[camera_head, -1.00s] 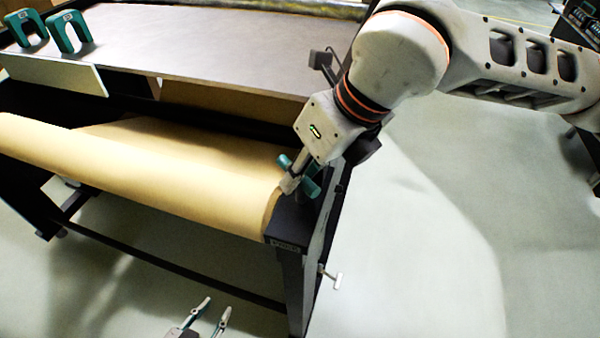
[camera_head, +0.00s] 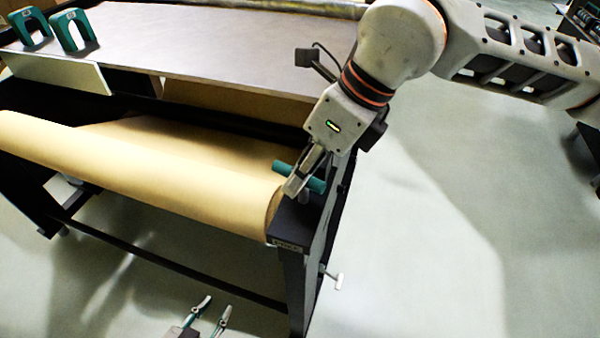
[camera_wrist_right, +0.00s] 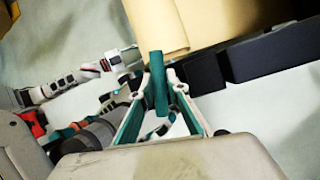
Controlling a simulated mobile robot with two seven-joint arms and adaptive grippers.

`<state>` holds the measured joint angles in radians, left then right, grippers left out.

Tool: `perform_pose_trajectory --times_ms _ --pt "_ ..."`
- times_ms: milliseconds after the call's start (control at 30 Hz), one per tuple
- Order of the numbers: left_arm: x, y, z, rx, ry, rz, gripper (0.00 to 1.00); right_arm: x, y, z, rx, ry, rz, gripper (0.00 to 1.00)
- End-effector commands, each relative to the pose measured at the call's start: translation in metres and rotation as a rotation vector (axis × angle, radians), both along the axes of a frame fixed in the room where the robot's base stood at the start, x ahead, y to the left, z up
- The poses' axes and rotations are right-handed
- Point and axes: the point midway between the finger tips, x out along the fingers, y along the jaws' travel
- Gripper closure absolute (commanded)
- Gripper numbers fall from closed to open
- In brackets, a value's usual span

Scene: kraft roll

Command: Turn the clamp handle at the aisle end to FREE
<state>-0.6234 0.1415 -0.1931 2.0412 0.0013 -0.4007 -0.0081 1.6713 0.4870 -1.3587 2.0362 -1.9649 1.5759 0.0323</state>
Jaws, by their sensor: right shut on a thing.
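The clamp handle (camera_head: 316,184) is a teal bar on top of the dark end post (camera_head: 293,222), at the right end of the kraft roll (camera_head: 150,172). My right gripper (camera_head: 293,187) comes down from above and is shut on the bar, which sticks out on both sides of the fingers. In the right wrist view the teal handle (camera_wrist_right: 158,85) stands between the two fingertips (camera_wrist_right: 160,84). My left gripper (camera_head: 207,318) is at the bottom edge, empty, with its fingers apart. The small label on the post is too small to read.
A grey-topped table (camera_head: 210,45) stands behind the roll, with two teal brackets (camera_head: 75,32) at its left. A small pale T-shaped knob (camera_head: 334,277) sticks out low on the post's right side. The floor (camera_head: 430,240) to the right is clear.

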Motion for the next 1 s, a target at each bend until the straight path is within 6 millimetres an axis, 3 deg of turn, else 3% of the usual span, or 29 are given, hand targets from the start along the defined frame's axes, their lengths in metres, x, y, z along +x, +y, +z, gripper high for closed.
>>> perform_pose_trajectory --times_ms 567,600,667,1000 --pt "-0.0003 -0.0005 -0.0003 -0.001 0.000 -0.001 0.69 -0.0022 -0.0011 -0.0015 -0.006 0.008 0.001 1.00" --pt "-0.0003 -0.0005 -0.0003 -0.001 0.000 -0.001 0.69 -0.0022 -0.0012 -0.0015 -0.006 0.008 0.001 0.80" --pt "-0.0002 -0.0005 -0.0003 -0.001 0.000 -0.001 0.69 -0.0020 -0.0012 -0.0015 -0.005 0.008 0.000 0.68" --pt "-0.0004 -0.0010 -0.0009 0.000 0.002 -0.003 0.69 -0.0004 -0.0009 0.0003 -0.002 0.003 0.000 0.68"
